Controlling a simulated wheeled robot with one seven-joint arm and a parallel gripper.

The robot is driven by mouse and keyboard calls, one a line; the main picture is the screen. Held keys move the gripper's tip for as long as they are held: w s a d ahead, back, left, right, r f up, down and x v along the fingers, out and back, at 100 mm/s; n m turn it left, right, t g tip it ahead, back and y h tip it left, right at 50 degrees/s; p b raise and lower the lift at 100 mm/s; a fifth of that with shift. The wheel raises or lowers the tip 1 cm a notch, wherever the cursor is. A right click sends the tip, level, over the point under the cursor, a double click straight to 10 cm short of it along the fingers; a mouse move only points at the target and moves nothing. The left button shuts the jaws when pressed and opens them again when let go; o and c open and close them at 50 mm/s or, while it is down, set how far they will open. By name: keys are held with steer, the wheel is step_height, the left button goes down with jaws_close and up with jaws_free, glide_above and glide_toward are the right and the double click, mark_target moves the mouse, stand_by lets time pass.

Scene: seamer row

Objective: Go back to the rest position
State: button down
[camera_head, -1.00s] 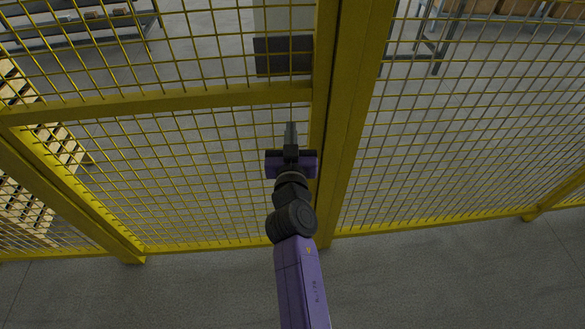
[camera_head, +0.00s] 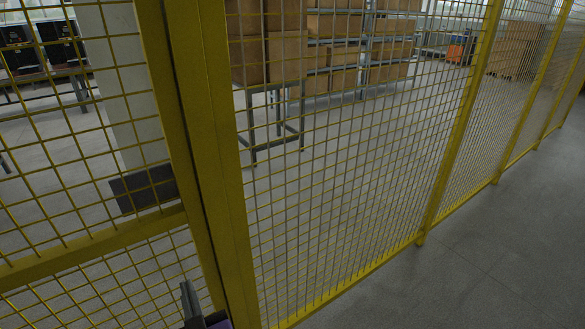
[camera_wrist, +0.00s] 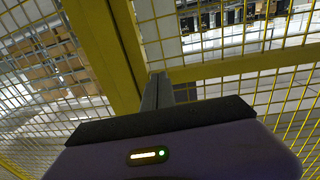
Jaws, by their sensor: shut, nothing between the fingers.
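My gripper (camera_head: 188,296) shows at the bottom of the head view, left of centre, in front of the yellow mesh fence. Only its fingers and a bit of the dark and purple body are in that view. In the wrist view my gripper (camera_wrist: 158,90) points toward the fence, its grey fingers together with nothing between them. A yellow fence post (camera_head: 207,150) stands close by it, and the post also shows in the wrist view (camera_wrist: 104,50). I cannot tell the exact gap between fingers and fence.
The yellow mesh fence (camera_head: 430,212) runs off to the right. Behind it are cardboard boxes (camera_head: 287,58) on a metal table, grey shelving (camera_head: 317,83) and a pale column (camera_head: 134,90). The grey floor (camera_head: 490,260) on this side is clear at the right.

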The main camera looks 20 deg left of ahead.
steer(key=s+d+m+t+h, duration=0.1)
steer(key=s+d, duration=0.3)
steer(key=d, duration=0.7)
steer(key=s+d+m+t+h, duration=0.15)
steer(key=s+d, duration=0.25)
steer(key=d, duration=0.8)
steer(key=s+d+m+t+h, duration=0.15)
steer(key=s+d, duration=0.35)
steer(key=d, duration=0.6)
steer(key=s+d+m+g+h, duration=0.2)
steer(key=s+d+m+h, duration=0.3)
steer(key=s+d, duration=1)
steer(key=d+h, duration=0.1)
steer(key=h, duration=0.2)
steer(key=shift+s+d+r+h, duration=0.3)
steer(key=shift+d+r, duration=0.1)
